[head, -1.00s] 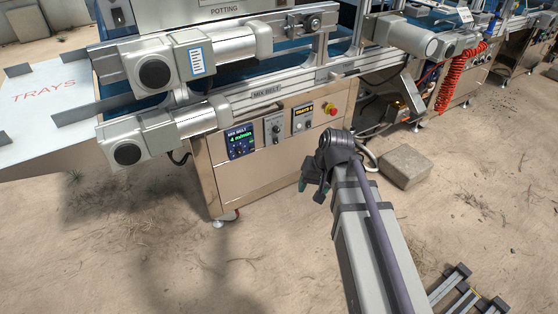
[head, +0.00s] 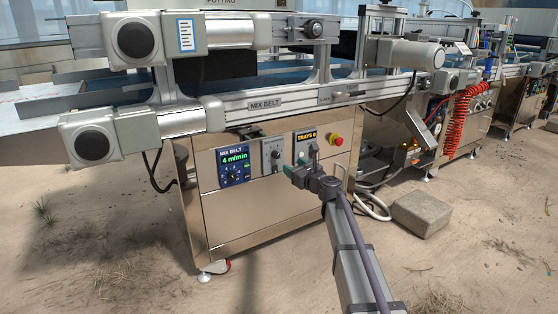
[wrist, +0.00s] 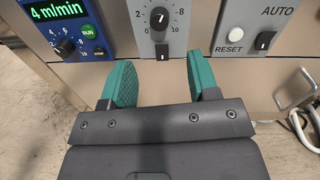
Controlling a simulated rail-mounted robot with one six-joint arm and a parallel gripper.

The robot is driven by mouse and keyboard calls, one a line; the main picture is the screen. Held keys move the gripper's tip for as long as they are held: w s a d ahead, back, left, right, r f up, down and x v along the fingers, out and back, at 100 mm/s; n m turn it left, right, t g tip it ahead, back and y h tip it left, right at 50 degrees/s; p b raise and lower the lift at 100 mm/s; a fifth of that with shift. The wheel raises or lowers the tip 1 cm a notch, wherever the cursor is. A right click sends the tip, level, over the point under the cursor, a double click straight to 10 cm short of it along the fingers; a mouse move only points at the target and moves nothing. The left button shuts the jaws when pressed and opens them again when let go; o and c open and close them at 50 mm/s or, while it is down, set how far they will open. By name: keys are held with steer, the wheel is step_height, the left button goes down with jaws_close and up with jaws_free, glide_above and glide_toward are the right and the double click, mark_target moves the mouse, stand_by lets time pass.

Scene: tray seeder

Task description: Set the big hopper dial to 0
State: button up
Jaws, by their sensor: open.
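A grey panel (head: 273,155) on the steel cabinet front carries a black dial; in the wrist view the dial (wrist: 159,18) has a white pointer mark directed roughly upward and a printed scale with 0 and 10 at the lower ends. The panel's name is not readable, so I cannot tell if this is the big hopper dial. A small black switch (wrist: 162,52) sits below it. My gripper (head: 298,172) is open and empty in front of the cabinet. In the wrist view its green fingers (wrist: 160,82) lie below the dial, one to each side.
Left of the dial is the MIX BELT panel (head: 234,166), reading 4 m/min, with its own knob (wrist: 64,47). Right are the TRAYS panel (head: 306,143), a white RESET button (wrist: 235,34) and a red stop button (head: 336,141). The conveyor's MIX BELT rail (head: 265,105) runs above.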

mark_target(278, 156)
steer(key=x, duration=0.9)
steer(key=shift+w+a+f, duration=0.1)
steer(key=shift+w+a, duration=0.05)
steer(key=shift+w, duration=0.2)
steer(key=shift+c, duration=0.3)
steer(key=c, duration=0.9)
steer(key=shift+o, duration=0.2)
